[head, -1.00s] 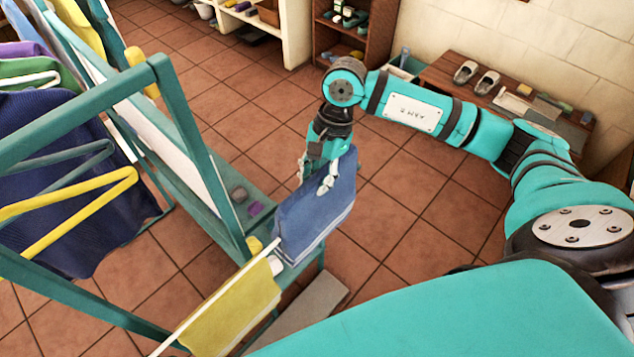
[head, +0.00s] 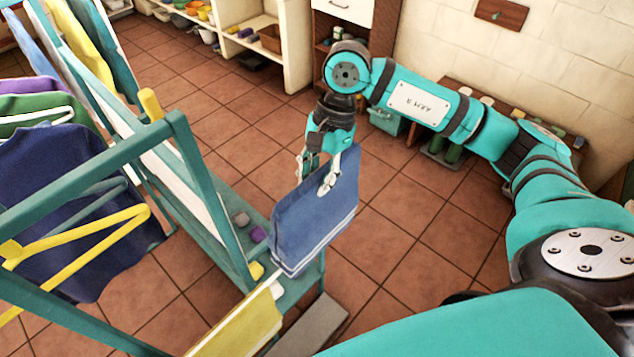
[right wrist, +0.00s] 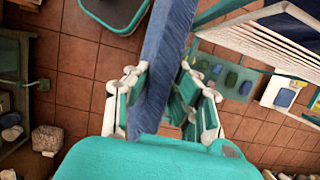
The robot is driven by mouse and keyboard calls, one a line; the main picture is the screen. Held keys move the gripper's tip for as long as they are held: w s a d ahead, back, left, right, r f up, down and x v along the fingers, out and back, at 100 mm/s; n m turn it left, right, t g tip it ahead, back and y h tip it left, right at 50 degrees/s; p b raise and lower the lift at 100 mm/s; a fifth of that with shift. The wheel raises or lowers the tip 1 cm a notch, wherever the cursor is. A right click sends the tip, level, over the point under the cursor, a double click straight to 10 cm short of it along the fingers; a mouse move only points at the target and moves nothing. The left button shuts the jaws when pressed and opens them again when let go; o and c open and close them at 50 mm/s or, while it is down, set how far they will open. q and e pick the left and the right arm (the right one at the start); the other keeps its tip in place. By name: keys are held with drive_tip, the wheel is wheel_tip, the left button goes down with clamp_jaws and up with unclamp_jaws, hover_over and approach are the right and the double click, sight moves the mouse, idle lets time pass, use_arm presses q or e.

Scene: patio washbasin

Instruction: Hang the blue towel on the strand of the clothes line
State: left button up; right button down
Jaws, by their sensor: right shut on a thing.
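The blue towel (head: 312,218) with white stripes near its lower edge hangs from my right gripper (head: 326,175), which is shut on its upper part. In the right wrist view the towel (right wrist: 166,60) runs edge-on between the two fingers (right wrist: 158,100). The near white strand (head: 270,287) of the clothes line carries a yellow cloth (head: 245,325). The towel's lower edge is close to the strand's far end; I cannot tell whether they touch. My left gripper is not in view.
A teal drying frame (head: 200,190) stands at the left with garments, including a dark blue sweater (head: 75,205) and a yellow hanger (head: 100,240). Small blocks (head: 250,228) lie on its lower shelf. Shelves (head: 265,45) and a bench stand at the back. Tiled floor is clear right of the towel.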

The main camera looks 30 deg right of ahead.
wheel_tip(320, 180, up, 6)
drive_tip(key=shift+r+p, duration=0.25)
drive_tip(key=shift+p, duration=1)
drive_tip(key=s+d+b, duration=0.2)
drive_tip(key=s+b, duration=0.2)
drive_tip(key=s, duration=0.4)
drive_tip(key=s+d+r+b, duration=0.1)
drive_tip(key=s+d+b, duration=0.2)
drive_tip(key=s+b, duration=0.2)
drive_tip(key=s, duration=0.3)
drive_tip(key=shift+d, duration=0.3)
